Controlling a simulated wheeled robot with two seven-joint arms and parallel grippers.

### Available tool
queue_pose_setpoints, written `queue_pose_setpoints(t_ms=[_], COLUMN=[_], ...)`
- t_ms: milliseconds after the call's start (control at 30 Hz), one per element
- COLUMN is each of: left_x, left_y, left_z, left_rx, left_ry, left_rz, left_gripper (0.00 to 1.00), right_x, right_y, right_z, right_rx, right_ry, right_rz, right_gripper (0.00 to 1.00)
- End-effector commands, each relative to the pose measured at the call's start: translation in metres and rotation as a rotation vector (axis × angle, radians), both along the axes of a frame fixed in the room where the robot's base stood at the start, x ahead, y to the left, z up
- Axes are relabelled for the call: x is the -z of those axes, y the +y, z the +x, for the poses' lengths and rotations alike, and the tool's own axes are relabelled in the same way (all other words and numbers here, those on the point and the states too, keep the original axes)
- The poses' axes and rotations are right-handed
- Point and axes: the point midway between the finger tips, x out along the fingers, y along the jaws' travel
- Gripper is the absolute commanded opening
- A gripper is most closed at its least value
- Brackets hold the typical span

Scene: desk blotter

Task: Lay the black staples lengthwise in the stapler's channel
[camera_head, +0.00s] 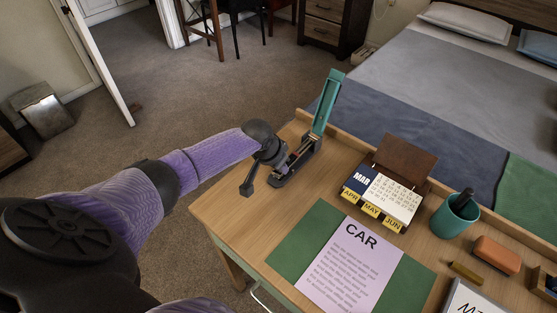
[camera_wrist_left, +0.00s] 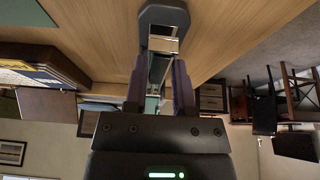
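The stapler (camera_head: 307,150) stands at the back left of the desk. Its teal lid (camera_head: 327,105) is raised nearly upright above the dark base. In the left wrist view the stapler's dark base end (camera_wrist_left: 163,14) and bright metal channel (camera_wrist_left: 163,45) run away between my fingers. My left gripper (camera_head: 279,160) is at the stapler's channel; in the left wrist view its two fingers (camera_wrist_left: 159,88) are apart, one on each side of the channel. I see nothing clearly held between them. I cannot make out the black staples in either view. My right gripper is not in view.
A flip calendar (camera_head: 385,195) stands right of the stapler. A green blotter (camera_head: 297,243) with a lilac "CAR" sheet (camera_head: 350,262) lies in front. A teal cup (camera_head: 455,217) and an orange block (camera_head: 497,254) are farther right. A raised ledge (camera_head: 345,144) edges the desk.

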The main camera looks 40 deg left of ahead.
Motion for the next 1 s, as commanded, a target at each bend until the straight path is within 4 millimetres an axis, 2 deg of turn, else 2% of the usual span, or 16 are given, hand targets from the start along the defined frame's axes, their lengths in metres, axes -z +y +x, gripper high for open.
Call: queue_pose_setpoints(t_ms=[33,100,400,567,700,800,1000], left_x=[0.000,0.000,0.000,-0.032,-0.065,-0.082,-0.093], left_y=[0.000,0.000,0.000,0.001,0.002,0.003,0.003], left_z=[0.000,0.000,0.000,-0.010,-0.024,-0.032,-0.039], left_rx=[0.000,0.000,0.000,0.001,0.001,0.001,0.000], left_ry=[0.001,0.001,0.000,-0.001,-0.002,-0.001,0.000], left_rz=[0.000,0.000,0.000,0.002,0.002,0.003,0.001], left_gripper=[0.46,0.61,0.61,0.61,0.61,0.61,0.61], right_x=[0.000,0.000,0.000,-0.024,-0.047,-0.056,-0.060], right_y=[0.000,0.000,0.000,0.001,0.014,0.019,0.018], right_z=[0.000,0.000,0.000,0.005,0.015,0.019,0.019], right_rx=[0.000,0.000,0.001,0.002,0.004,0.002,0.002], right_ry=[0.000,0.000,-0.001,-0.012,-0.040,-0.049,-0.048], right_rz=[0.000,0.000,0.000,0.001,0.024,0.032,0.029], right_gripper=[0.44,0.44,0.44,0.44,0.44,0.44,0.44])
